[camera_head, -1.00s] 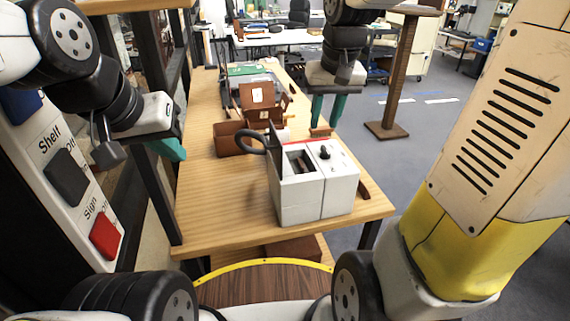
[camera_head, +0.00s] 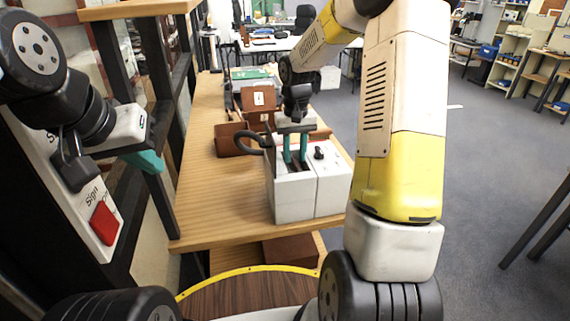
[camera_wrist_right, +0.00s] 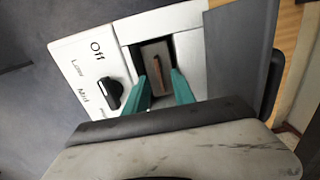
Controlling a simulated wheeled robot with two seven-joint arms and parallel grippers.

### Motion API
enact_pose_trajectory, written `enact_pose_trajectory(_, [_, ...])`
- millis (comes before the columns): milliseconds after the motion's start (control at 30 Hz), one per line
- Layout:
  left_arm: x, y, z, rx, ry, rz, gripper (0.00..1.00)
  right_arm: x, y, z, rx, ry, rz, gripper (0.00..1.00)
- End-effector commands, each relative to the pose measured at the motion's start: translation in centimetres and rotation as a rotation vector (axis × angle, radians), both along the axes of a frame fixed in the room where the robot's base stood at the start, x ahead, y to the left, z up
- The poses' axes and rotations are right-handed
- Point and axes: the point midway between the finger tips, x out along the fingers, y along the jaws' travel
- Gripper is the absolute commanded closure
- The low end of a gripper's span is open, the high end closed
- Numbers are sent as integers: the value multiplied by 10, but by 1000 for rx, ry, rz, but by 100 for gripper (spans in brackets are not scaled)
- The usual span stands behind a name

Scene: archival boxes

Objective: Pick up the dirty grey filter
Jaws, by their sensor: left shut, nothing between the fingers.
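A white box-shaped machine (camera_head: 295,197) with a black knob and a dark loop handle stands on the wooden table. In the right wrist view, its open slot shows a grey-brown panel with a raised brownish strip, apparently the dirty grey filter (camera_wrist_right: 149,55). My right gripper (camera_head: 296,162) is above the slot, fingers pointing down into it. In the right wrist view the gripper's teal fingers (camera_wrist_right: 164,72) are apart, one on each side of the strip; I cannot tell whether they touch it. My left gripper (camera_head: 155,165) is shut and empty at the left, away from the machine.
A brown open box (camera_head: 232,139) and other brown boxes (camera_head: 258,100) stand behind the machine. The wooden table (camera_head: 205,200) is clear at its front left. A panel with a red button (camera_head: 104,222) and dark shelf posts stand at the left.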

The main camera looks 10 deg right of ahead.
Motion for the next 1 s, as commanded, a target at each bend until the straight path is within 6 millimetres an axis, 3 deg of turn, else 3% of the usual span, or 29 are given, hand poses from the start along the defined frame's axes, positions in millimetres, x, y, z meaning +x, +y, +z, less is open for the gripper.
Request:
enact_pose_trajectory(133, [0, 0, 0, 0, 0, 0, 100, 0, 0, -18, 0, 0, 0, 69])
enact_pose_trajectory(400, [0, 0, 0, 0, 0, 0, 100, 0, 0, -21, 0, -2, 0, 69])
enact_pose_trajectory(567, [0, 0, 0, 0, 0, 0, 100, 0, 0, -21, 0, -2, 0, 99])
enact_pose_trajectory(1000, [0, 0, 0, 0, 0, 0, 100, 0, 0, -21, 0, -2, 0, 100])
